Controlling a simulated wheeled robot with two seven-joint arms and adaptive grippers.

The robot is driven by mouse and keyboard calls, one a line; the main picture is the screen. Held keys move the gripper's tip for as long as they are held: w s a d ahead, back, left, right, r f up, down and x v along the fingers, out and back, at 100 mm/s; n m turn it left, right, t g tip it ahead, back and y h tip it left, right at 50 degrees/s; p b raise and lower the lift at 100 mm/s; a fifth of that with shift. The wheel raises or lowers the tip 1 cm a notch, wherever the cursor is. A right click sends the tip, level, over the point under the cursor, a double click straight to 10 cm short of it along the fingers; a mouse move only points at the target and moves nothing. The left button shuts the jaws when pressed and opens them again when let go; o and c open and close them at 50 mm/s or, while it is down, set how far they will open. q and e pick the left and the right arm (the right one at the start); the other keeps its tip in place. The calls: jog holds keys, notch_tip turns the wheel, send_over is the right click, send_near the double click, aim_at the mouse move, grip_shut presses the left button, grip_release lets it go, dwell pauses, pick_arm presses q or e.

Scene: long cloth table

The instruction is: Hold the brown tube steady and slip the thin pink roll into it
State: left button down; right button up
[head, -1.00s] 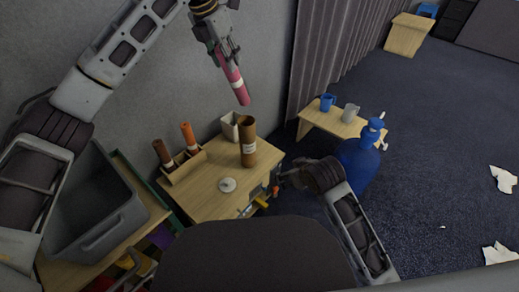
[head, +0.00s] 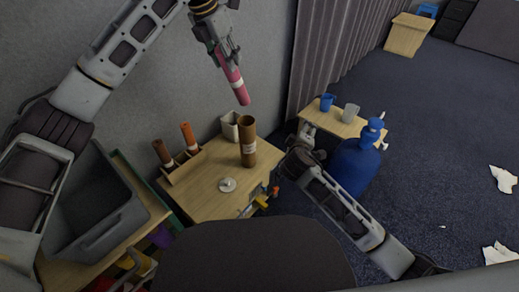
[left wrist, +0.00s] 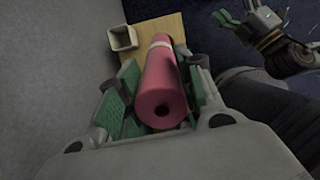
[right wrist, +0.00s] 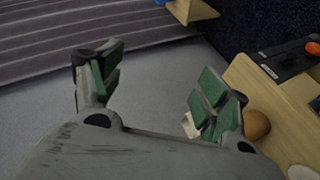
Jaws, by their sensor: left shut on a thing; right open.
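The brown tube (head: 248,142) stands upright on the small wooden table, with a pale label on its side. The pink roll (head: 236,88) hangs tilted above the tube, apart from it, in my left gripper (head: 228,62). In the left wrist view the roll (left wrist: 162,85) lies between green finger pads, its end hole facing the camera; the tube is hidden there. My right gripper (right wrist: 160,88) is open and empty, to the right of the tube. In the right wrist view a rounded brown thing, apparently the tube (right wrist: 257,126), shows just outside the right-hand finger.
The wooden table (head: 205,190) also holds a white square cup (head: 230,126), a holder (head: 183,169) with brown and orange rolls, and a white disc (head: 228,184). A grey bin (head: 95,215) stands left. A blue bottle (head: 355,165) and a low table with cups (head: 338,124) stand right.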

jog(key=w+n+t, duration=0.2)
jog(key=n+t+y, duration=0.1)
jog(key=n+y, duration=1.2)
jog(key=n, duration=1.6)
send_near(252, 140)
jog(key=x, duration=0.4)
jog(key=shift+w+d+r, duration=0.2)
jog(key=shift+w+r, duration=0.05)
jog(key=shift+r, duration=0.05)
jog(key=shift+s+a+f+n, duration=0.1)
jog(key=shift+a+f+n, duration=0.2)
jog(key=shift+n, duration=0.5)
